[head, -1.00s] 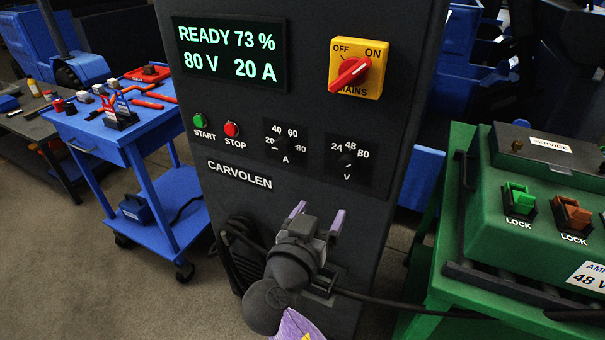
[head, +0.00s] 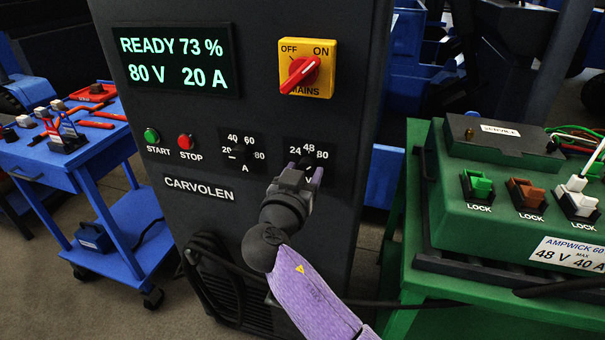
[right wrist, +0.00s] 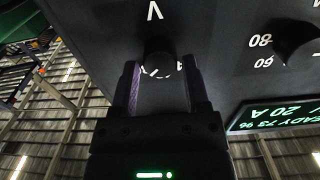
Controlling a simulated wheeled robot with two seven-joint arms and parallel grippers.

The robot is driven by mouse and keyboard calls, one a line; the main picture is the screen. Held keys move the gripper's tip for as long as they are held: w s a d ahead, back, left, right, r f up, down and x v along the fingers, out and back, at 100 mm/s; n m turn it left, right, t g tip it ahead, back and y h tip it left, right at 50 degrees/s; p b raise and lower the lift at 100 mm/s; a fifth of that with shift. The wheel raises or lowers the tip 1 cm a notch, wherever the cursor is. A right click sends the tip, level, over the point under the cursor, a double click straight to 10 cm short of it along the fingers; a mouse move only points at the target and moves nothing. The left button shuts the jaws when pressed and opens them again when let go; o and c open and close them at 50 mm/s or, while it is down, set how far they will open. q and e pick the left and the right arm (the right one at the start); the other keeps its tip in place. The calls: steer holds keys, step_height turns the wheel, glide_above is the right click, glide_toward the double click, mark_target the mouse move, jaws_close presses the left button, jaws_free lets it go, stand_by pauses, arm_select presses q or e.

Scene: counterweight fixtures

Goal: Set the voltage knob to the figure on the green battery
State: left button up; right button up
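The voltage knob (right wrist: 158,52) is a black dial on the dark charger (head: 340,100), with 24, 48 and 80 marked around it and V below. My right gripper (head: 308,172) covers most of it in the head view; its pointer direction cannot be made out. In the right wrist view my right gripper (right wrist: 160,72) is open, its lilac fingers apart on either side of the knob, with a gap showing. The charger display (head: 175,62) reads READY 73 %, 80 V, 20 A. The green battery (head: 450,205) carries a label (head: 572,256) reading 48 V, 40 A.
The current knob (head: 240,152), green START (head: 151,135) and red STOP (head: 186,141) buttons lie left of the voltage knob. The red mains switch (head: 300,75) is above it. A blue trolley (head: 95,160) with tools stands left. A black cable crosses below my right arm.

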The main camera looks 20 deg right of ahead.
jaws_close()
steer(key=n+p, duration=0.2)
steer(key=n, duration=0.6)
steer(key=shift+a, duration=0.1)
arm_select(q)
steer(key=shift+s+r, duration=0.15)
steer(key=shift+r, duration=1.05)
arm_select(e)
steer(key=shift+n, duration=0.5)
arm_select(q)
steer(key=shift+w, duration=0.35)
arm_select(e)
steer(key=shift+o, duration=1.9)
jaws_free()
steer(key=shift+a, duration=0.1)
